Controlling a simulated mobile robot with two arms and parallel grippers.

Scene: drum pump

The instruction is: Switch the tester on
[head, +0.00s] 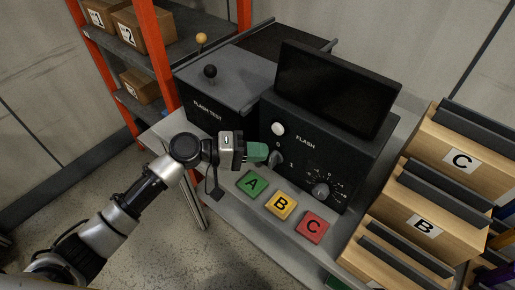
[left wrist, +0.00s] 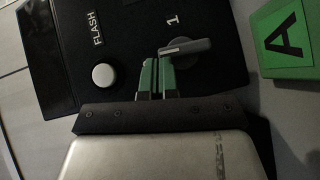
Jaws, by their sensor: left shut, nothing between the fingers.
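The tester is a black box (head: 335,146) with a dark screen (head: 335,88), a white round button (head: 278,129) and the label FLASH. Its grey rotary switch (head: 276,158) is low on the front panel, left of a "1" mark, partly covered by my gripper. In the left wrist view the switch (left wrist: 186,48) has its lever crosswise beside the "1". My left gripper (head: 262,152) has green fingers, shut and empty. In the left wrist view its tips (left wrist: 158,66) are right at the lever; I cannot tell whether they touch. My right gripper is out of view.
Green A (head: 252,184), yellow B (head: 280,205) and red C (head: 312,227) blocks lie in front of the tester. A second dial (head: 321,190) is on its panel. A flash test unit (head: 220,78) stands left, wooden bins (head: 430,205) right, an orange-framed shelf (head: 158,60) behind.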

